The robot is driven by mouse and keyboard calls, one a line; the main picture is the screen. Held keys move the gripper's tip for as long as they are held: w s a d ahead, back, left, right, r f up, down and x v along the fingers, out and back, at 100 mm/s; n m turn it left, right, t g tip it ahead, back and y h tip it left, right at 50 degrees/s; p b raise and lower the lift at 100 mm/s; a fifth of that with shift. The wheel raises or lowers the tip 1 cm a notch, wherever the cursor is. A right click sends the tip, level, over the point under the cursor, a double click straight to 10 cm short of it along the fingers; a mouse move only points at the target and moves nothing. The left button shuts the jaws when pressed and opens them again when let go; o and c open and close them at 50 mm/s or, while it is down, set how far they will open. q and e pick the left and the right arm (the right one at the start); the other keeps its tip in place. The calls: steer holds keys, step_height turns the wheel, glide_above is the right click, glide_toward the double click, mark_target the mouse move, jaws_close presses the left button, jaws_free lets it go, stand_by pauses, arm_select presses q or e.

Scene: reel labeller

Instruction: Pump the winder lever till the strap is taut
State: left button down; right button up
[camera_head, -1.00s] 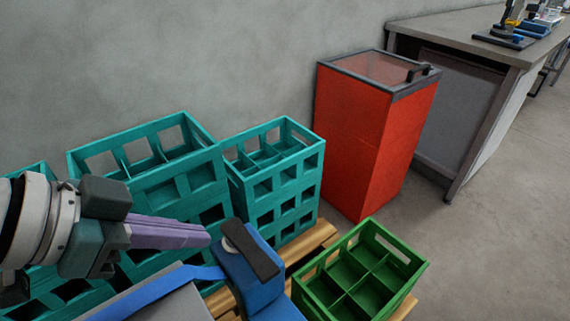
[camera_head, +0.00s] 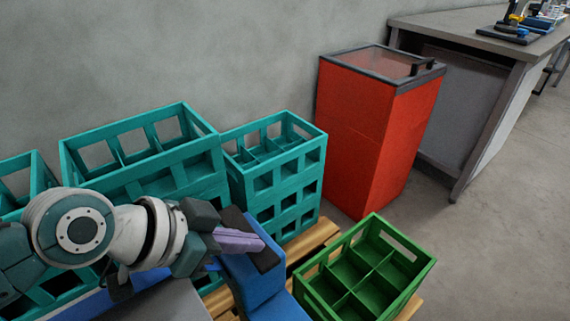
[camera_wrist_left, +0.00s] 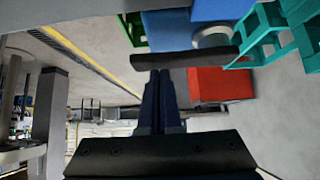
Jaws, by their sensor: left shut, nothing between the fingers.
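The winder (camera_head: 257,286) is a blue block at the bottom centre of the head view. Its black lever (camera_head: 267,260) lies across its top, partly hidden by my left gripper. My left gripper (camera_head: 261,244) has its purple fingers shut and empty, with the tips over or against the lever; contact is not clear. In the left wrist view the lever (camera_wrist_left: 185,57) is a dark bar across the fingertips, with the blue winder (camera_wrist_left: 168,32) and a grey round hub (camera_wrist_left: 213,36) behind it. The blue strap (camera_head: 85,304) runs off lower left; its tautness cannot be told. My right gripper is out of view.
Teal crates (camera_head: 277,180) stand behind and left of the winder, close to my left arm. A green divided crate (camera_head: 365,275) sits just right of it on a wooden pallet (camera_head: 312,240). A red bin (camera_head: 370,140) and a grey bench (camera_head: 470,45) stand farther back.

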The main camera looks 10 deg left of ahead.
arm_select(q)
steer(key=shift+s+d+f+b, duration=0.15)
steer(key=shift+f+b, duration=0.15)
steer(key=shift+f, duration=0.3)
steer(key=shift+s+d+f+b, duration=0.15)
steer(key=shift+f+b, duration=0.15)
steer(key=shift+f, duration=0.25)
steer(key=shift+r, duration=0.1)
steer(key=shift+r+p, duration=0.35)
steer(key=shift+p, duration=0.15)
steer(key=r+p, duration=0.4)
steer(key=shift+s+d+r+p, duration=0.1)
steer(key=shift+d+r+p, duration=0.2)
steer(key=shift+d, duration=0.05)
steer(key=s+p+v, duration=0.1)
steer(key=p+v, duration=0.1)
steer(key=v, duration=0.7)
steer(key=shift+s+d+f+p, duration=0.25)
steer(key=shift+d+f+p, duration=0.05)
steer(key=shift+d, duration=0.05)
